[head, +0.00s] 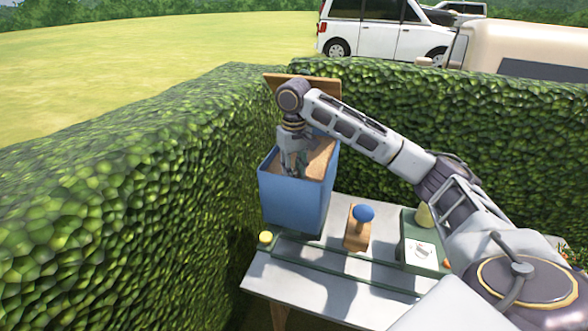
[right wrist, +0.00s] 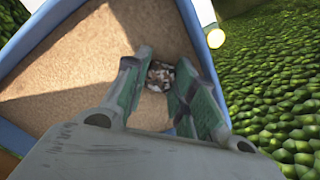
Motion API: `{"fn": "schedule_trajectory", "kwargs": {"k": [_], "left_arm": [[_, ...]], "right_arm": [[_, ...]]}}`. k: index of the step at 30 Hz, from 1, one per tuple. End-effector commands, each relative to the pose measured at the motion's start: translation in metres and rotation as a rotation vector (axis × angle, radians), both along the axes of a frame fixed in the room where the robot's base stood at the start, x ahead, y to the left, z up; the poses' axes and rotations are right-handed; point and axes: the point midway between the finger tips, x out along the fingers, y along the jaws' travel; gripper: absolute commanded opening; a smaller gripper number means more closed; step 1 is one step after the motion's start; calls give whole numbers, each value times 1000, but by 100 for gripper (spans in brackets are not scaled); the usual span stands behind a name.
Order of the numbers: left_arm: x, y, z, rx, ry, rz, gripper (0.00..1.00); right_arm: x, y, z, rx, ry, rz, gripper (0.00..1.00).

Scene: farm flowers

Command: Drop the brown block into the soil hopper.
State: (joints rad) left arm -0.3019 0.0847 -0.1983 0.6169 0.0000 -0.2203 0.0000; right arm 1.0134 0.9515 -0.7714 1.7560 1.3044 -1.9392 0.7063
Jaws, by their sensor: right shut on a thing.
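The soil hopper (head: 292,203) is a blue, open-topped box at the far left end of the table. Pale brown soil fills it, and its blue rim also shows in the right wrist view (right wrist: 40,42). My right gripper (head: 294,167) points down over the hopper opening. In the right wrist view, its green-lined fingers are shut on a small brown block (right wrist: 160,76) with whitish speckles. The block sits between the fingertips, over the soil; the exact gap below it cannot be told. In the head view the fingers mostly hide the block. My left gripper is not in view.
A brown board (head: 303,86) stands behind the hopper. The grey table (head: 300,288) also holds a blue-knobbed lever (head: 362,215), a green box with a white dial (head: 422,250) and a yellow button (head: 265,237). Hedges (head: 130,190) close in the left and back.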

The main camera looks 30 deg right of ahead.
Motion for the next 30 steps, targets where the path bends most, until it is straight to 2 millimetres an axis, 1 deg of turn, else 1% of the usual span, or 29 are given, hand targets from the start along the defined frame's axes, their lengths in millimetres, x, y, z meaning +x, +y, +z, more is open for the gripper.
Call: {"fn": "schedule_trajectory", "kwargs": {"k": [6, 14, 15, 17, 30], "left_arm": [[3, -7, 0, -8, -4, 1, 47], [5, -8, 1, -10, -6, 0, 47], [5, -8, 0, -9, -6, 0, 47], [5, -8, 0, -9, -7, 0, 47], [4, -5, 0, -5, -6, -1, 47]], "right_arm": [[0, 0, -4, 0, 0, 0, 10], [0, 0, -7, 0, 0, 0, 10], [0, 0, -7, 0, 0, 0, 29], [0, 0, -7, 0, 0, 0, 35], [0, 0, -4, 0, -1, 1, 35]]}}
